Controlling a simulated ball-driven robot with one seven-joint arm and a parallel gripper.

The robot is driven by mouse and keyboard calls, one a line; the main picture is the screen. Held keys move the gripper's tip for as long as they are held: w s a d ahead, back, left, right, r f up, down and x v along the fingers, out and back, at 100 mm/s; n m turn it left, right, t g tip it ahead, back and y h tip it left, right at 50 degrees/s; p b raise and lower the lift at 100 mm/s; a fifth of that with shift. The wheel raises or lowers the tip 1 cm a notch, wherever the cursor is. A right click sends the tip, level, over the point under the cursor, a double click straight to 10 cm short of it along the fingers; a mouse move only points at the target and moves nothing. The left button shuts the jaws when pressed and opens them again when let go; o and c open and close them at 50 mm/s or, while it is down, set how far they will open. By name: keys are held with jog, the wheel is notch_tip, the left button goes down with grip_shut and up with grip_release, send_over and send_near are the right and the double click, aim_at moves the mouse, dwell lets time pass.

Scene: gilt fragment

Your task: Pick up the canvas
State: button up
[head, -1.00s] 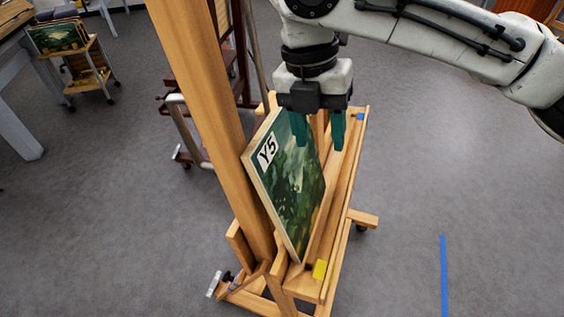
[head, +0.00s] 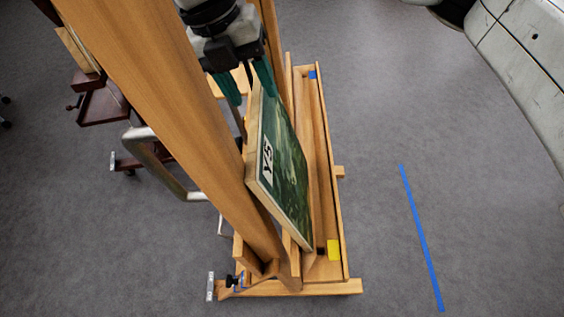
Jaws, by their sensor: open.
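The canvas (head: 285,165) is a green painted panel with a white label reading Y5 and pale wooden edges. It stands tilted on the lower ledge of a wooden easel (head: 322,180), leaning back toward the upright. My gripper (head: 250,92) has dark teal fingers and is open, pointing down at the canvas's far upper end. One finger shows on each side of the canvas's top edge, the right one overlapping its painted face in the picture. I cannot tell whether either finger touches it. Part of the gripper's upper body is cut off by the frame top.
The easel's thick upright post (head: 165,110) runs close on the left of the canvas and gripper. A yellow piece (head: 334,250) and a blue piece (head: 312,75) sit on the ledge. A dark red stand (head: 105,103) is at left. Grey floor with blue tape (head: 421,237) is open at right.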

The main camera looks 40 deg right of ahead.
aim_at(256, 101)
jog(key=x, duration=0.3)
jog(key=shift+s+a+p+x, duration=0.15)
jog(key=shift+s+p+x, duration=0.05)
jog(key=shift+x, duration=1.15)
jog(key=shift+s+a+p+x, duration=0.15)
jog(key=shift+x, duration=1.25)
grip_shut()
